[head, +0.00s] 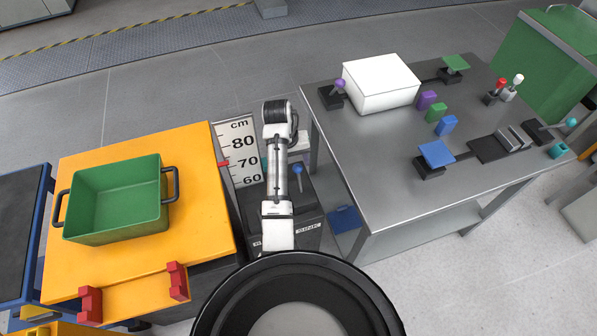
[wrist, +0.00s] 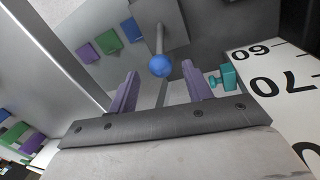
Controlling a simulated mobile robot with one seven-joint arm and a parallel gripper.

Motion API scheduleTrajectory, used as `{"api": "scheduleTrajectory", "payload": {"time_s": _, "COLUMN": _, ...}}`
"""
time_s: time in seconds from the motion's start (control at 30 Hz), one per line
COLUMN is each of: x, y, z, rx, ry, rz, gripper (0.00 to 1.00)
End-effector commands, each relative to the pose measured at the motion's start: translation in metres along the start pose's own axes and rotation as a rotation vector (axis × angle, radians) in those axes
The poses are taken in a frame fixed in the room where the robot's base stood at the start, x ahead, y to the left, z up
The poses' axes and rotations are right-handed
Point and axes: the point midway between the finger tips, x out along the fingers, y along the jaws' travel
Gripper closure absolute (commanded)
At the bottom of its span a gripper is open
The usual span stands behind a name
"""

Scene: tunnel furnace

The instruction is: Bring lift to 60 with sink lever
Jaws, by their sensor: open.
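The lever with the blue knob (head: 298,170) stands on a dark box with a "SINK" label (head: 308,228) on its front. In the wrist view the blue knob (wrist: 160,66) shows between and just beyond the tips of my gripper (wrist: 161,80). The purple fingers are open and apart from it. In the head view my arm reaches over the box and hides the fingers. The orange lift platform (head: 200,190) carries a green two-handled bin (head: 115,200). A red pointer (head: 223,164) at its edge sits near the 70 mark of the white cm scale (head: 238,130); the exact reading is unclear.
A steel table (head: 390,150) on the right holds a white box (head: 380,82), several small coloured blocks and levers. A teal fitting (wrist: 228,78) sits beside the right finger in the wrist view. Two red brackets (head: 90,303) (head: 178,281) stand on the platform's front edge.

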Motion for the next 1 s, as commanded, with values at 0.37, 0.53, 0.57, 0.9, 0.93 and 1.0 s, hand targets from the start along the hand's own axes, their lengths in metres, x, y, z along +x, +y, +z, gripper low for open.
{"api": "scheduleTrajectory", "payload": {"time_s": 0.37, "x": 0.054, "y": -0.001, "z": 0.0, "rx": -0.002, "ry": 0.0, "rz": -0.001, "gripper": 0.5}}
{"api": "scheduleTrajectory", "payload": {"time_s": 0.53, "x": 0.06, "y": -0.001, "z": 0.0, "rx": -0.002, "ry": 0.002, "rz": 0.0, "gripper": 0.5}}
{"api": "scheduleTrajectory", "payload": {"time_s": 0.57, "x": 0.061, "y": -0.001, "z": 0.0, "rx": -0.002, "ry": 0.002, "rz": 0.0, "gripper": 0.5}}
{"api": "scheduleTrajectory", "payload": {"time_s": 0.9, "x": 0.06, "y": -0.001, "z": -0.001, "rx": -0.001, "ry": 0.002, "rz": 0.0, "gripper": 0.72}}
{"api": "scheduleTrajectory", "payload": {"time_s": 0.93, "x": 0.06, "y": -0.001, "z": -0.001, "rx": -0.001, "ry": 0.002, "rz": 0.0, "gripper": 0.76}}
{"api": "scheduleTrajectory", "payload": {"time_s": 1.0, "x": 0.06, "y": -0.001, "z": -0.001, "rx": -0.001, "ry": 0.002, "rz": 0.0, "gripper": 0.86}}
